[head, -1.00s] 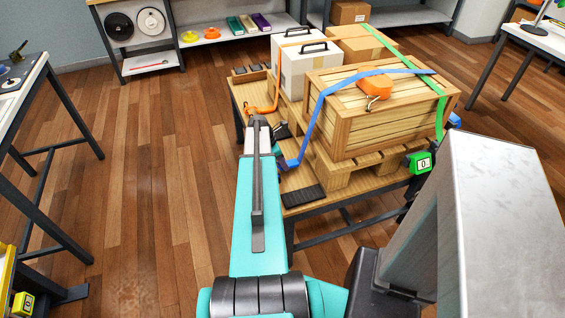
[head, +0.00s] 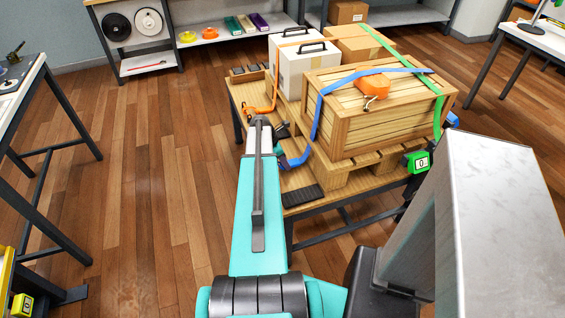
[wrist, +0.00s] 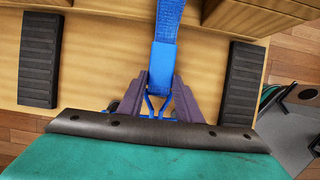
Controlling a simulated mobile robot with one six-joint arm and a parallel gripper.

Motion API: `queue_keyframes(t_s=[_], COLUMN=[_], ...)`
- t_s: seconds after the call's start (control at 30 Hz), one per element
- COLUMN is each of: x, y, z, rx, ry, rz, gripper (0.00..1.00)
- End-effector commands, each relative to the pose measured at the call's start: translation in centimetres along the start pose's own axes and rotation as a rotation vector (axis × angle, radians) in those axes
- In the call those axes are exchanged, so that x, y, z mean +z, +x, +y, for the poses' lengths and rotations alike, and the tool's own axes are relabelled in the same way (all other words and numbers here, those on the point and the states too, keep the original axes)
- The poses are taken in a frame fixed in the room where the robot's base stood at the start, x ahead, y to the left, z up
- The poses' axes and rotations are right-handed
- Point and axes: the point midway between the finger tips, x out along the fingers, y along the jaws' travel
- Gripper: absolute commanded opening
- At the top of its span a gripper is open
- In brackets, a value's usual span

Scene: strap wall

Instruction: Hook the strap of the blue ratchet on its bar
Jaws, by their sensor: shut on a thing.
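The blue strap (head: 318,112) runs over the wooden crate and down its left side to the table's near left part. In the wrist view the blue strap (wrist: 168,20) comes down to a blue end piece (wrist: 162,65) with a blue wire hook (wrist: 155,103) below it. My gripper (wrist: 161,90) is shut on this strap end, one dark finger on each side. The bar is not clearly visible. The blue ratchet cannot be made out clearly; a blue piece (head: 453,120) shows at the crate's right side.
The wooden crate (head: 355,130) stands on a pallet on the table (head: 300,208). A green strap (head: 438,110) with a green ratchet (head: 418,161) and an orange strap (head: 275,90) are nearby. Dark pads (wrist: 40,60) and (wrist: 243,80) flank the strap end. An orange device (head: 372,89) lies on the crate.

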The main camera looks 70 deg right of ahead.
Motion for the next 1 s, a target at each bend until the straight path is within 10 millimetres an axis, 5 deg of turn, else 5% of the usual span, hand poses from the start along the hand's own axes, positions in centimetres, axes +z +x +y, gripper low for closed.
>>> queue_keyframes(t_s=[1.0], x=[1.3], y=[0.7], z=[0.0], rx=[0.0], ry=[-0.001], rz=[0.0], gripper=[0.06])
